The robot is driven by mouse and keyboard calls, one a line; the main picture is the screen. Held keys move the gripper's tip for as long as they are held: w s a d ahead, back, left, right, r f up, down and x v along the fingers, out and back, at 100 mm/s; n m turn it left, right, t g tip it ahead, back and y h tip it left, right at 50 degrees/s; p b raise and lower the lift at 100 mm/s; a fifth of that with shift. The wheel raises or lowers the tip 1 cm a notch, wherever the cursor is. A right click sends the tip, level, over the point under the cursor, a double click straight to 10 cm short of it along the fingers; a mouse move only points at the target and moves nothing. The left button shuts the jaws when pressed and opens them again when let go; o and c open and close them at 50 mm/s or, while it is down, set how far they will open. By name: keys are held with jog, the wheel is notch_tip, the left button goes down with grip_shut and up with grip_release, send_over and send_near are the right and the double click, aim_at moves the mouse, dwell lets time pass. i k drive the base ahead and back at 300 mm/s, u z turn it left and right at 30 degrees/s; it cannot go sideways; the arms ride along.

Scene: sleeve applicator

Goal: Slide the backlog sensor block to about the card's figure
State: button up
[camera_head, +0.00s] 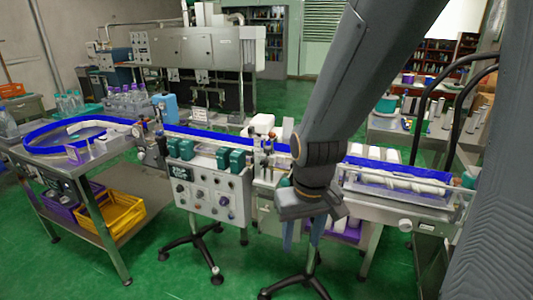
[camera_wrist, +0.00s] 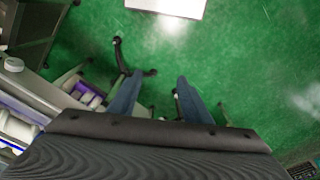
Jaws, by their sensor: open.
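My gripper (camera_head: 301,236) hangs in front of the conveyor line in the head view, fingers pointing down, with its arm crossing the picture.
A control box (camera_head: 212,192) with knobs stands below the conveyor on a wheeled stand. A curved blue track table (camera_head: 85,140) is at the left, with a yellow crate (camera_head: 122,212) beneath. A screw feed (camera_head: 400,180) lies to the right. The green floor in front is largely clear.

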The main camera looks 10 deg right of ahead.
aim_at(272, 159)
jog(key=u, duration=2.6)
jog(key=i, duration=1.5)
jog(key=u, duration=1.7)
